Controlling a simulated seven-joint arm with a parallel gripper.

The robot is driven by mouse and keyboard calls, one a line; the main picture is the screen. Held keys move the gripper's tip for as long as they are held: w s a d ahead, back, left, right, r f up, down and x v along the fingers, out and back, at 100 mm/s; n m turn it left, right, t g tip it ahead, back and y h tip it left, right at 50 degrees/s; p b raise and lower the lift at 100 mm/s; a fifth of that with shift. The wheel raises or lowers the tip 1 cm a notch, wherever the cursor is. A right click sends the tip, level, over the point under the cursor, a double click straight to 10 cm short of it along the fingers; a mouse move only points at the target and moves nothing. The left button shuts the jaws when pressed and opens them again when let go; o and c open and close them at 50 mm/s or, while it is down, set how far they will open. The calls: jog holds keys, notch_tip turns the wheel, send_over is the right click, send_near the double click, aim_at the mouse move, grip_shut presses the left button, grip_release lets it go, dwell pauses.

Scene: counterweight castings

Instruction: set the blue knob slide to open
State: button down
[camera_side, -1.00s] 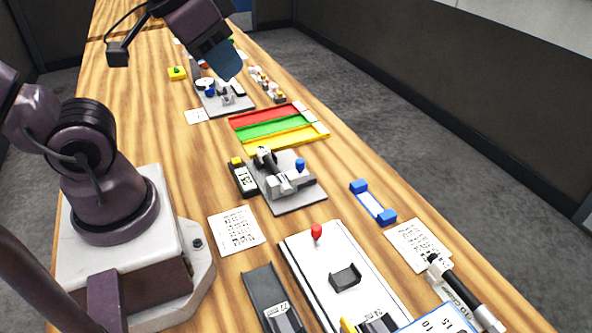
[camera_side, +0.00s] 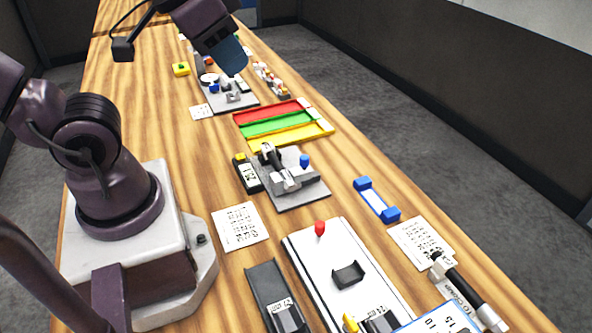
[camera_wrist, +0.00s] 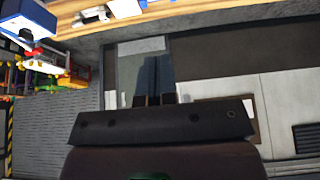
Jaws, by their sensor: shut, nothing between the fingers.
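A blue knob (camera_side: 304,160) stands up at the right part of a grey fixture plate (camera_side: 300,194) in the middle of the bench. A light block with a dark-handled clamp sits beside it on the plate. I cannot read any open or closed mark there. My gripper (camera_side: 233,60) is high over the far part of the bench, well away from the blue knob and touching nothing. In the wrist view my gripper's fingers (camera_wrist: 155,98) are together and empty, facing the room beyond the bench. The blue knob cannot be made out in the wrist view.
Red, green and yellow trays (camera_side: 283,125) lie behind the fixture. A blue-ended bracket (camera_side: 376,200) lies to its right, a yellow-topped device (camera_side: 247,173) to its left. A white plate with a red knob (camera_side: 320,228) is in front. Another crowded fixture (camera_side: 236,103) stands farther back.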

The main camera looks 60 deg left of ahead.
dwell(0.4)
jog(key=c, duration=1.3)
grip_release()
jog(key=shift+a+f, duration=0.1)
jog(key=shift+f, duration=0.1)
jog(key=o, duration=0.3)
jog(key=w+a+f+g, duration=0.1)
jog(key=w+f, duration=0.1)
jog(key=w+a+f+g, duration=0.1)
jog(key=w+f, duration=0.1)
jog(key=w+a+f+g, duration=0.1)
jog(key=w+f+g, duration=0.1)
jog(key=shift+w+a+f+n, duration=0.25)
jog(key=shift+a+f+n, duration=0.1)
jog(key=shift+f+n, duration=0.05)
jog(key=m+g, duration=0.2)
jog(key=m, duration=0.2)
send_over(305, 157)
notch_tip(305, 157, down, 10)
jog(key=r, duration=0.1)
notch_tip(305, 157, down, 13)
jog(key=shift+f, duration=0.15)
